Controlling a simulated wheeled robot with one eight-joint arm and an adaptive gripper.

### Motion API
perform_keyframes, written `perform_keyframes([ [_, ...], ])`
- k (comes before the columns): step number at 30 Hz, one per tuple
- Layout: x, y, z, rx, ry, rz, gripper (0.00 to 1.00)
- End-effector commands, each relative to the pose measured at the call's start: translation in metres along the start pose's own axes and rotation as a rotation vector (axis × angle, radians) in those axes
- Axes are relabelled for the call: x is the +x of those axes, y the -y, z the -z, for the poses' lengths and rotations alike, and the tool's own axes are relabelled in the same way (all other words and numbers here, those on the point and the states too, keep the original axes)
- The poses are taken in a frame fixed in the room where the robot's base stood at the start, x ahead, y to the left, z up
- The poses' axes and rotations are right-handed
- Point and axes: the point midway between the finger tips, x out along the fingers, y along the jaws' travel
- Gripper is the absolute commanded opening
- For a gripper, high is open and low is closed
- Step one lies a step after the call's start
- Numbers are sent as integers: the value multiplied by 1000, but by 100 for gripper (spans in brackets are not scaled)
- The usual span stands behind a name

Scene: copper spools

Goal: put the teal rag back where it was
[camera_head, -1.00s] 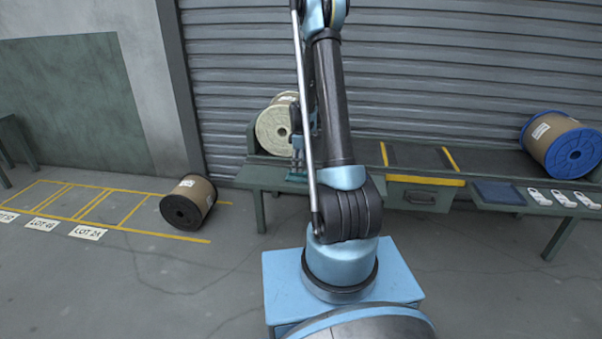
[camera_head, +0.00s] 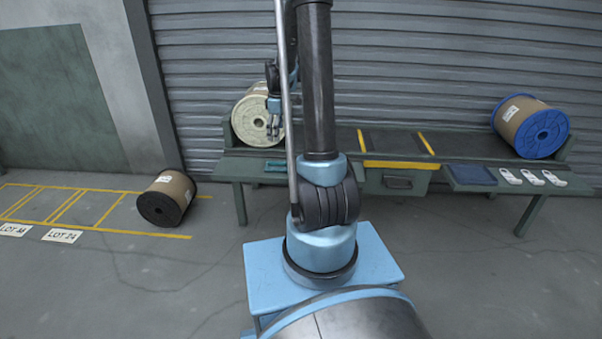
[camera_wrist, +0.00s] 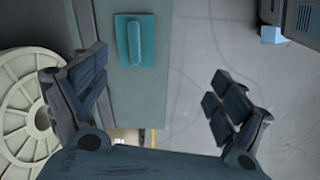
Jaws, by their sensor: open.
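The teal rag (camera_head: 276,166) lies on the left end of the green bench, in front of the cream spool. In the wrist view the teal rag (camera_wrist: 148,42) looks like a flat square with a raised oblong strip in its middle, on the bench top. My gripper (camera_head: 273,133) hangs above the rag, in front of the cream spool's face. In the wrist view my gripper (camera_wrist: 155,75) has its fingers wide apart with nothing between them, and the rag is clear of both.
The cream spool (camera_head: 245,123) stands at the bench's left end, close to my gripper. A blue-flanged spool (camera_head: 541,133) is at the right end. A yellow-edged drawer (camera_head: 397,181), a dark blue pad (camera_head: 471,177) and white tags (camera_head: 531,177) line the bench. A black-flanged spool (camera_head: 159,208) lies on the floor.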

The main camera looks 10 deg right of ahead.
Motion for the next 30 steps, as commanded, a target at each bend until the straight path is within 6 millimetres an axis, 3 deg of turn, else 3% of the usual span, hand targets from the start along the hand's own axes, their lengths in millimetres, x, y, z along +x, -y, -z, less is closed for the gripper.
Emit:
perform_keyframes([
  [6,-40,43,-24,129,-11,-18,90],
  [15,-76,103,-58,307,-30,-39,90],
  [22,-92,150,-85,445,-47,-53,90],
  [30,-96,205,-116,605,-70,-68,90],
])
